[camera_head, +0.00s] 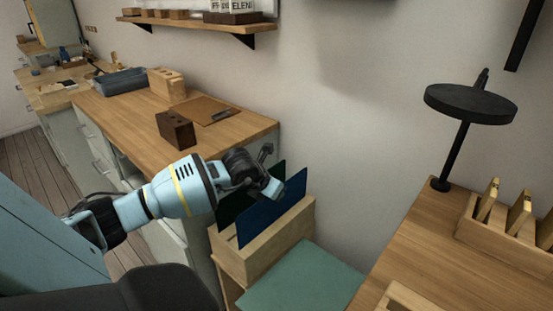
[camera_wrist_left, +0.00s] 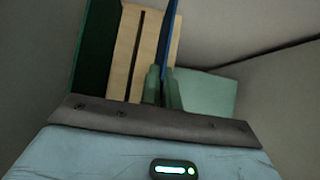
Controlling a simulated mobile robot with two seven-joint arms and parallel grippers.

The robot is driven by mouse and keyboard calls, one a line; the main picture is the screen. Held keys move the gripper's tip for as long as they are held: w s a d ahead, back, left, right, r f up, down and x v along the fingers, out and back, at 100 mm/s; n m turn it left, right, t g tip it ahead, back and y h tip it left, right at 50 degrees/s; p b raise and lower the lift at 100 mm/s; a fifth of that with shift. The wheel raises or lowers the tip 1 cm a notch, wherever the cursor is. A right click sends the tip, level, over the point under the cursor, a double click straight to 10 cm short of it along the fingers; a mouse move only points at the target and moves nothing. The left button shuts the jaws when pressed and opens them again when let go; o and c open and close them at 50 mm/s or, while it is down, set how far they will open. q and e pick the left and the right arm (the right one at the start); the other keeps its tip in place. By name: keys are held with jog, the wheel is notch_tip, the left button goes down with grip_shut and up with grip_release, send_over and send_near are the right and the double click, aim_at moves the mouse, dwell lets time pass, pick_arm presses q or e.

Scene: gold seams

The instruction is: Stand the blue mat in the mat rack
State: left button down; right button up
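The blue mat (camera_head: 272,211) is upright at the wooden mat rack (camera_head: 283,240). I cannot tell whether its lower edge is inside a slot or just above it. My left gripper (camera_head: 271,187) is at the mat's upper edge. In the left wrist view the blue mat (camera_wrist_left: 168,38) runs between the two fingertips (camera_wrist_left: 162,86), which appear closed on it. The rack (camera_wrist_left: 124,50) lies beyond the fingers, with a dark empty slot left of the blue mat. My right gripper is not in view.
A dark green mat (camera_head: 230,207) stands in the rack, left of the blue one; it also shows in the left wrist view (camera_wrist_left: 93,50). A green surface (camera_head: 300,280) lies right of the rack. A wooden counter (camera_head: 120,115) and a desk with a black lamp (camera_head: 468,104) flank it.

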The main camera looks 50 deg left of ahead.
pick_arm(q)
jog(key=shift+f, duration=0.3)
dwell(0.4)
jog(key=c, duration=1.6)
grip_release()
jog(key=shift+o, duration=0.2)
